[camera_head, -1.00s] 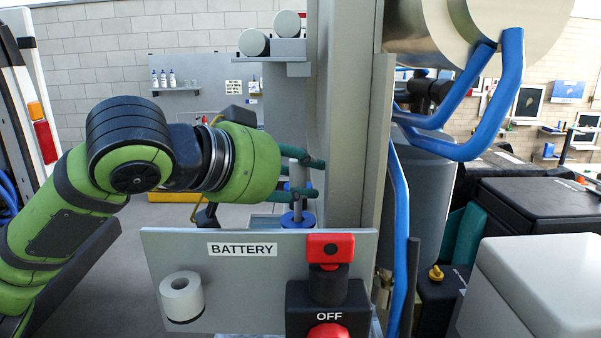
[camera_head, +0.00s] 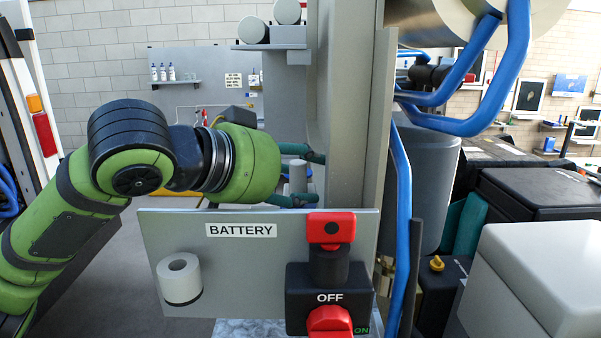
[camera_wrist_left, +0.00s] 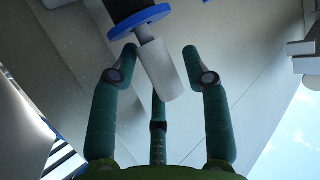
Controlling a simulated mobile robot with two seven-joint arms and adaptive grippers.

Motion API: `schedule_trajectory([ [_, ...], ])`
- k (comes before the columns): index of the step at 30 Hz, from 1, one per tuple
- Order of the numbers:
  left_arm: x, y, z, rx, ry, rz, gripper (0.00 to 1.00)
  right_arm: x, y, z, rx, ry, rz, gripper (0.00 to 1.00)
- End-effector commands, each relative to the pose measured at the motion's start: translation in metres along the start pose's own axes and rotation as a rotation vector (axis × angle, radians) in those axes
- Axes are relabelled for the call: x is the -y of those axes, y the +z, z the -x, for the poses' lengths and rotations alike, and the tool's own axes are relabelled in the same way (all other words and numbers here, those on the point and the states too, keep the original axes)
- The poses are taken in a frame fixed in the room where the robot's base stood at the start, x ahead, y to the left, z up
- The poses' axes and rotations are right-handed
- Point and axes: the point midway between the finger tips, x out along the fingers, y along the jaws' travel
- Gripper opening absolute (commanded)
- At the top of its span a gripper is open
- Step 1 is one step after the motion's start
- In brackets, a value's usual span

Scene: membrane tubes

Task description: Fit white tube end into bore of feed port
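My left gripper (camera_head: 312,178) has teal fingers and reaches in from the left at the grey column. In the left wrist view its fingers (camera_wrist_left: 160,50) stand apart around a white tube end (camera_wrist_left: 165,72), with a visible gap on the right side. The tube end hangs tilted from a thinner stem below a blue disc (camera_wrist_left: 140,22). In the head view a pale grey post (camera_head: 298,176) shows between the fingers. A short white hollow cylinder (camera_head: 180,280) with an open bore sits on the BATTERY panel; I cannot tell if it is the feed port. My right gripper is not in view.
The grey BATTERY panel (camera_head: 225,255) stands close below the left gripper, with a red-handled switch (camera_head: 330,285) on it. The grey column (camera_head: 348,110) rises beside the fingers. Blue pipes (camera_head: 402,200) run on its right.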

Motion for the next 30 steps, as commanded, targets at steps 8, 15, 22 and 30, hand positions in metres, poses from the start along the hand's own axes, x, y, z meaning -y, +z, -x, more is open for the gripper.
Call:
schedule_trajectory([
  [8, 0.000, 0.000, 0.000, 0.001, 0.000, 0.000, 0.60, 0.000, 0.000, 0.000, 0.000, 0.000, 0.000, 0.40],
  [15, 0.000, -0.019, 0.008, -0.003, -0.001, 0.000, 0.60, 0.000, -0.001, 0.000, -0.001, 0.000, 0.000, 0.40],
  [22, -0.001, -0.061, 0.025, -0.003, 0.000, -0.001, 0.60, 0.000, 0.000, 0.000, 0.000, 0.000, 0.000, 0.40],
  [30, -0.001, -0.091, 0.037, -0.001, 0.000, 0.000, 0.60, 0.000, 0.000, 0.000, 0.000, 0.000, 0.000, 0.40],
])
